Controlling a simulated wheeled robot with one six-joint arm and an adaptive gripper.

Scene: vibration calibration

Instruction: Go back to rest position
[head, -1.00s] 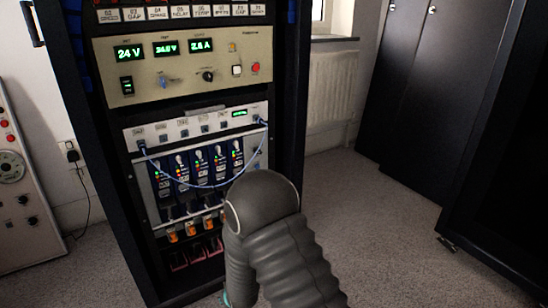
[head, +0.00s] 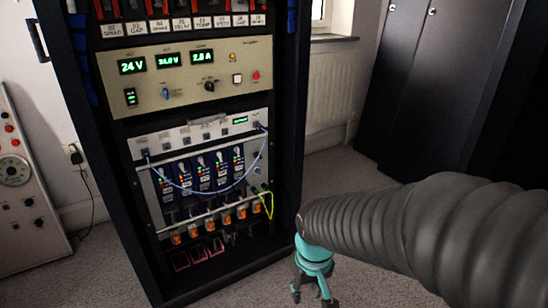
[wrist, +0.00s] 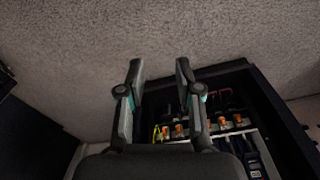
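My gripper (head: 314,284) hangs pointing down at the end of my dark ribbed arm, to the right of the rack's lower front corner in the head view. A yellow-green cable (head: 268,204) loops at the right of the row of orange connectors (head: 226,217). The wrist view shows the orange connectors (wrist: 180,131) upside down beyond my fingers.
A power supply panel (head: 185,75) with green displays is in the rack, above modules crossed by a blue cable (head: 210,191). Dark cabinets (head: 425,85) stand at the right back and a grey console (head: 22,190) at the left. Carpet (head: 365,168) lies clear between rack and cabinets.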

